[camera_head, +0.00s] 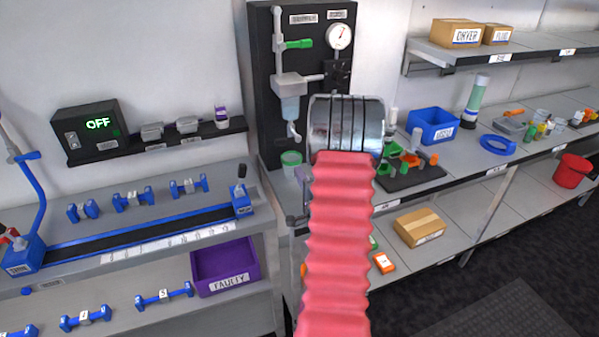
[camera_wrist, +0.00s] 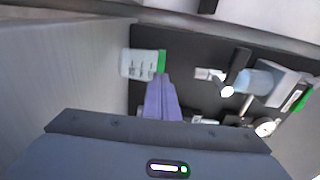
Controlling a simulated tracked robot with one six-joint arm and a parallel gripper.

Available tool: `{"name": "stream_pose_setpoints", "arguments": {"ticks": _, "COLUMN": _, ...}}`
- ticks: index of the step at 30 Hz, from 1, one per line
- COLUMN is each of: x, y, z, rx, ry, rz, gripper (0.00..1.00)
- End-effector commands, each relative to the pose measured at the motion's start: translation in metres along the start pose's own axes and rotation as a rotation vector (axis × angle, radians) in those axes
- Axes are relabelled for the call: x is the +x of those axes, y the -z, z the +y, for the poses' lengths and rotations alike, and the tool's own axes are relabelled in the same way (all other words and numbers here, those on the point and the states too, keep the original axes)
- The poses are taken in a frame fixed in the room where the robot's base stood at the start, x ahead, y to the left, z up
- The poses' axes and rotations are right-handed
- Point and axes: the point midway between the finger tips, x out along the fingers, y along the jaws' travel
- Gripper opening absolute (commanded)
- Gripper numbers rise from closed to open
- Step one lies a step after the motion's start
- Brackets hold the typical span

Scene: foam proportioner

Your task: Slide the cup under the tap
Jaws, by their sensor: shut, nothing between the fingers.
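The cup (camera_head: 291,159), pale and translucent with a green rim, stands at the foot of the dark dispenser panel. The tap (camera_head: 293,133) hangs above it in the head view, under a clear reservoir. In the wrist view the cup (camera_wrist: 138,64) lies at left, seemingly sideways because of the camera angle, and the tap (camera_wrist: 228,91) is apart from it at right. My gripper (camera_wrist: 160,77) has its purple fingers shut and empty, tips right beside the cup's green rim; I cannot tell whether they touch. In the head view my arm hides most of the gripper.
The dark panel (camera_head: 262,90) carries a gauge (camera_head: 339,36) and a green lever (camera_head: 299,44). A dark tray of coloured parts (camera_head: 412,172) and a blue bin (camera_head: 432,126) stand to the right. A purple bin (camera_head: 225,268) sits on the lower left shelf.

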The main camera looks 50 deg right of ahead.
Motion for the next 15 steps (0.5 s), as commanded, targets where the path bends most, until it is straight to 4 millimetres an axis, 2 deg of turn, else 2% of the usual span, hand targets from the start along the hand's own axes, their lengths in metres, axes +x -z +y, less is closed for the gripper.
{"name": "stream_pose_setpoints", "arguments": {"ticks": 15, "x": -0.088, "y": 0.0, "z": 0.001, "rx": 0.001, "ry": -0.002, "rz": 0.004, "gripper": 0.0}}
